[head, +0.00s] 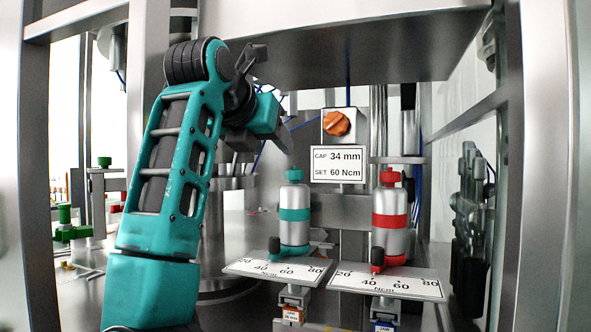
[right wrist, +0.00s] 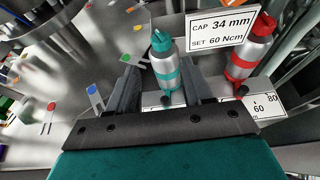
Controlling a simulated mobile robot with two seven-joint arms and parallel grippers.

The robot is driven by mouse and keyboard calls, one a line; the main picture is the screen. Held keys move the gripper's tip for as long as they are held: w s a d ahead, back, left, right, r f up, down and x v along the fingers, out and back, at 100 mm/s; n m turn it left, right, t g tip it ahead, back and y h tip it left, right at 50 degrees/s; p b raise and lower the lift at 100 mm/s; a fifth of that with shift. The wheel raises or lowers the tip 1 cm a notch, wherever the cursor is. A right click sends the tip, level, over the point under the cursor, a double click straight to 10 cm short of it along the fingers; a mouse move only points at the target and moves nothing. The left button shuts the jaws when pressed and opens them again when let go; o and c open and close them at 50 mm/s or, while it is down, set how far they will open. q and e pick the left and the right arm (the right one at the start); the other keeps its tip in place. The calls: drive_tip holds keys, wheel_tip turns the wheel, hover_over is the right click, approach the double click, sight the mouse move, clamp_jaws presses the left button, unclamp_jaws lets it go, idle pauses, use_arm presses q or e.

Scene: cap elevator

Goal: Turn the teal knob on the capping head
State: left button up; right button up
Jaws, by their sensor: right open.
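The teal capping head (head: 294,215) is a silver cylinder with a teal band and a teal knob (head: 293,174) on top. Its scale plate (head: 232,268) reads 20 to 80 Ncm. A black-topped pointer (head: 274,246) stands over the plate near 40; its exact reading is unclear. My right gripper (head: 302,124) is above and left of the teal knob, apart from it. In the right wrist view, my right gripper (right wrist: 157,80) is open and empty, with the teal knob (right wrist: 160,40) seen beyond and between its fingers. My left gripper is out of view.
A red capping head (head: 390,225) with its own scale plate stands close on the right. Behind are a sign (head: 339,164) reading CAP 34 mm, SET 60 Ncm, and an orange dial (head: 336,123). A metal housing (head: 360,50) hangs overhead; steel posts frame both sides.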

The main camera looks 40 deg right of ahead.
sight(293, 170)
drive_tip(key=x, duration=1.2)
drive_tip(key=shift+w+d, duration=0.1)
drive_tip(key=shift+d, duration=0.1)
